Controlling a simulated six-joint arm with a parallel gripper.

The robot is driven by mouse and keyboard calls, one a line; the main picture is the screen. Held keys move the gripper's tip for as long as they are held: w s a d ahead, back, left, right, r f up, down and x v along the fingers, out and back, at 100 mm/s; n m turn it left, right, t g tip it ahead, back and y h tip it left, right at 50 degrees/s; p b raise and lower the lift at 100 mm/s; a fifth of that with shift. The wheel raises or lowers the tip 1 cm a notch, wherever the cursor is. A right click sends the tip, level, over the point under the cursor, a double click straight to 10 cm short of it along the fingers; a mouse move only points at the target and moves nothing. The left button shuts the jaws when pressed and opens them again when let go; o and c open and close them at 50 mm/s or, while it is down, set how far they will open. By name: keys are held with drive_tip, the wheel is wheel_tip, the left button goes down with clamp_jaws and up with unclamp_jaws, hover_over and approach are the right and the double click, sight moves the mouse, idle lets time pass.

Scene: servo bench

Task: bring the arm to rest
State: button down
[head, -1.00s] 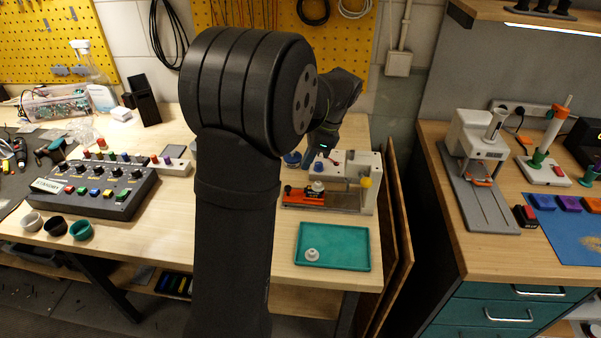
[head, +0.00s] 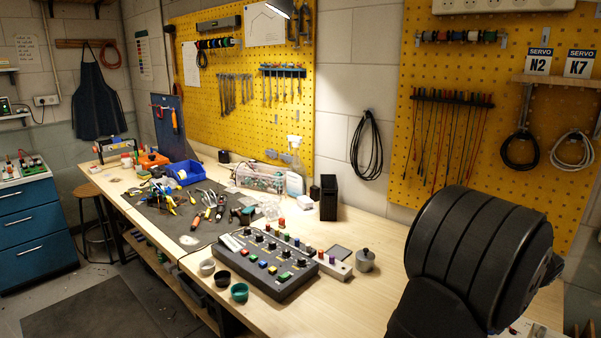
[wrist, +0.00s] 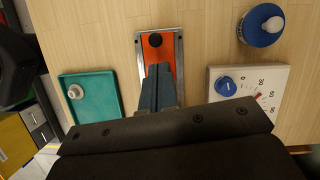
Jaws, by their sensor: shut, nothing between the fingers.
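My gripper (wrist: 163,72) shows in the wrist view with its two dark fingers together and nothing between them. The fingertips appear over an orange plate (wrist: 152,56) set in a grey-edged fixture, which has a dark round spot near its far end. I cannot tell whether the fingertips touch the plate. The lower part of the fixture is hidden behind the fingers. In the head view only a thick dark joint of my arm shows at the lower right; the gripper is out of that picture.
In the wrist view, a teal tray (wrist: 91,78) holding a small pale knob (wrist: 75,91) lies left. A white dial box (wrist: 260,80) and a blue round piece (wrist: 255,38) lie right. The head view shows a control box (head: 268,262), cups and a grey lidded pot (head: 365,261).

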drive_tip(key=shift+x, duration=2.05)
drive_tip(key=c, duration=2.1)
unclamp_jaws()
drive_tip(key=shift+r, duration=0.1)
drive_tip(key=o, duration=1.1)
drive_tip(key=shift+c, duration=0.2)
drive_tip(key=o, duration=0.4)
drive_tip(key=shift+w+r, duration=0.1)
drive_tip(key=shift+r, duration=0.3)
drive_tip(key=o, duration=0.6)
drive_tip(key=r+h, duration=0.1)
drive_tip(key=r, duration=0.3)
drive_tip(key=s+r+m+g+h, duration=0.1)
drive_tip(key=r, duration=0.4)
drive_tip(key=r+g+h, duration=0.1)
drive_tip(key=r, duration=0.3)
drive_tip(key=shift+s+d+r+m, duration=0.2)
drive_tip(key=shift+m, duration=0.1)
drive_tip(key=shift+o, duration=0.2)
wheel_tip(320, 180, down, 9)
drive_tip(key=shift+s+f, duration=0.15)
drive_tip(key=shift+f, duration=0.05)
